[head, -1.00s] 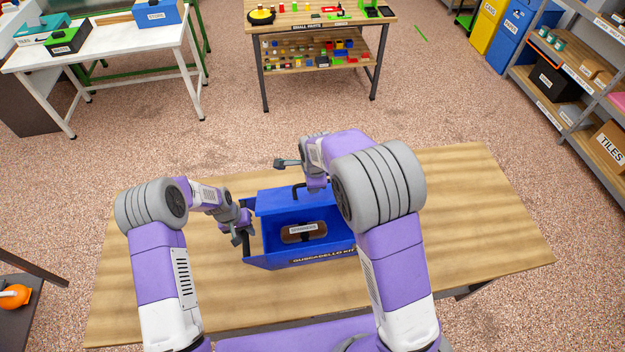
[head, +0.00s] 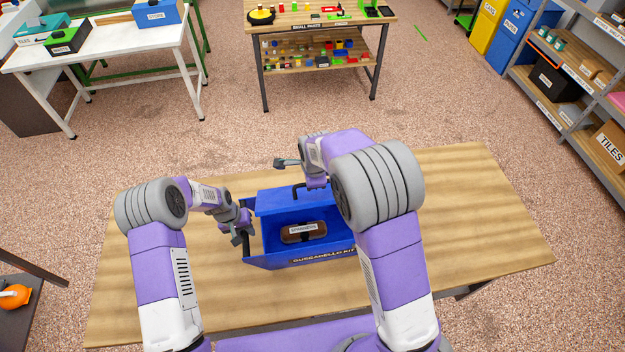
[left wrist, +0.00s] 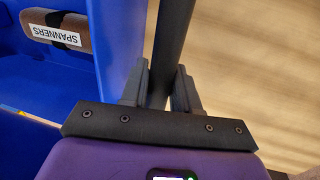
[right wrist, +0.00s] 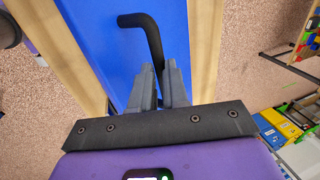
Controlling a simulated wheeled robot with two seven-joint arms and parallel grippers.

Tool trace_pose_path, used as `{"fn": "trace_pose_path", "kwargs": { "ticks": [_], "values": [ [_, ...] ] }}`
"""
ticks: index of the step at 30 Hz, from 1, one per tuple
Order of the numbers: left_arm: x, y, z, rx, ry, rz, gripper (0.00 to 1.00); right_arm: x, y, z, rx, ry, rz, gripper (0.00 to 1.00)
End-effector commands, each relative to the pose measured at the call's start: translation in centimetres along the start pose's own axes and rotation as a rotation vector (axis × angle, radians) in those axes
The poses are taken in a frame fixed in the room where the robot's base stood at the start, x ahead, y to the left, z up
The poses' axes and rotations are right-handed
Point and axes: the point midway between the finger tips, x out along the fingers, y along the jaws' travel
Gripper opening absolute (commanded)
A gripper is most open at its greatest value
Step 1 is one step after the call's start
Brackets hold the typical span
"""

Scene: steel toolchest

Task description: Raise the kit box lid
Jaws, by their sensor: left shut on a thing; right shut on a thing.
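The blue kit box (head: 290,262) stands on the wooden table, its lid (head: 275,204) raised at the back. A brown spanner roll (head: 292,238) labelled SPANNERS lies inside; part of it shows in the left wrist view (left wrist: 72,25). My left gripper (left wrist: 160,85) is shut on a black bar handle (left wrist: 173,35) at the box's left side. My right gripper (right wrist: 160,82) is shut on the black bent lid handle (right wrist: 151,38), above the blue lid panel. In the head view, my right arm hides the box's right end.
The wooden table (head: 480,215) is clear to the right and front of the box. Beyond a strip of floor stand a white bench (head: 100,55) and a small-parts bench (head: 320,22). Shelves (head: 570,115) stand at the right.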

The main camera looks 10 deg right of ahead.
Motion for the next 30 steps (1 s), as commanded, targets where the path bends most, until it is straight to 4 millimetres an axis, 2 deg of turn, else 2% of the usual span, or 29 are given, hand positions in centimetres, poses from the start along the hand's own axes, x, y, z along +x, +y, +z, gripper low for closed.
{"fn": "trace_pose_path", "kwargs": {
  "ticks": [18,30],
  "values": [
    [0.2,-0.2,0.1,0.004,-0.003,-0.004,0.0,-0.2,-3.6,-0.1,-0.001,0.006,0.252,0.0],
    [0.2,-0.2,0.2,0.003,-0.005,-0.004,0.0,-0.2,-7.4,0.0,-0.002,0.003,0.257,0.0]
  ]
}}
